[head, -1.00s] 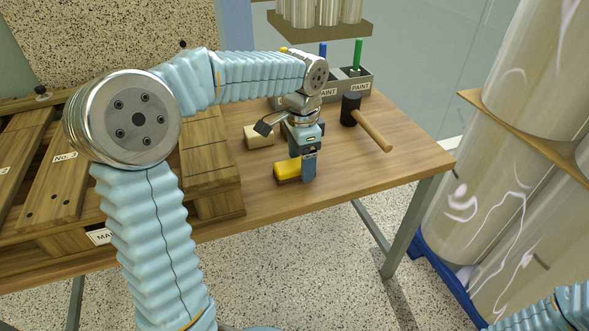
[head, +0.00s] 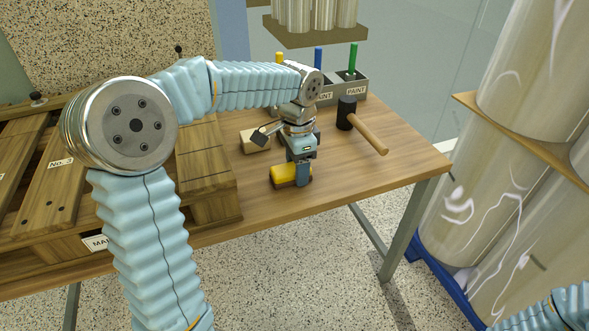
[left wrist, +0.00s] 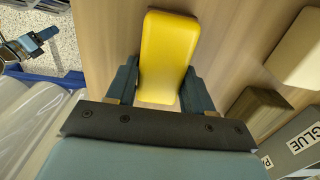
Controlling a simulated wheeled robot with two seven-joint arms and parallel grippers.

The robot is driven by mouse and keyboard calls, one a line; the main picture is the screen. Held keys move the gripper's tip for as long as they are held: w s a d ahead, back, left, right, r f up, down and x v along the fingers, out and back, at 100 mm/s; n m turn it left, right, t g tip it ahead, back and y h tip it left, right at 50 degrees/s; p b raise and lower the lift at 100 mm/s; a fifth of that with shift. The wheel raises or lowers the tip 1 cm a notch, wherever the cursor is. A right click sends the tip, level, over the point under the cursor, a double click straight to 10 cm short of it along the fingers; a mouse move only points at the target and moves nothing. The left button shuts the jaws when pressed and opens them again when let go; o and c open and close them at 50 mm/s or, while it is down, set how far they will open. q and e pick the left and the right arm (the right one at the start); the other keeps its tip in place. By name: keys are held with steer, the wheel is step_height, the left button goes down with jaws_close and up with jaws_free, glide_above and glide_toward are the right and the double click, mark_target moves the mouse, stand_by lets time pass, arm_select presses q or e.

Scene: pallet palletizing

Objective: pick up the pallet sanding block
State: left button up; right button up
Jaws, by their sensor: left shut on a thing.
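The sanding block, yellow on top with a darker underside, is at the front part of the wooden workbench in the head view (head: 284,175). My left gripper (head: 303,174) points down over it and is shut on it. In the left wrist view the yellow block (left wrist: 168,55) sits between the two dark blue fingers of my left gripper (left wrist: 158,82), which touch its sides. I cannot tell whether the block is clear of the bench. A part of my right arm shows at the lower right of the head view. A metallic and blue part shows at the upper left of the wrist view.
A tan block (head: 254,141) lies behind the gripper. A mallet (head: 366,131) lies to the right, with a grey paint holder (head: 352,88) behind it. Wooden pallets (head: 205,168) fill the bench's left. The bench's right front (head: 385,178) is clear.

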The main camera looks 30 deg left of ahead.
arm_select(q)
step_height(320, 180, up, 3)
steer(key=shift+r, duration=0.1)
steer(key=s+d+r, duration=0.7)
steer(key=s+r, duration=0.2)
steer(key=s, duration=0.2)
steer(key=shift+s+d+r, duration=0.35)
steer(key=shift+s, duration=0.05)
steer(key=o, duration=0.5)
steer(key=c, duration=0.5)
steer(key=shift+c, duration=0.2)
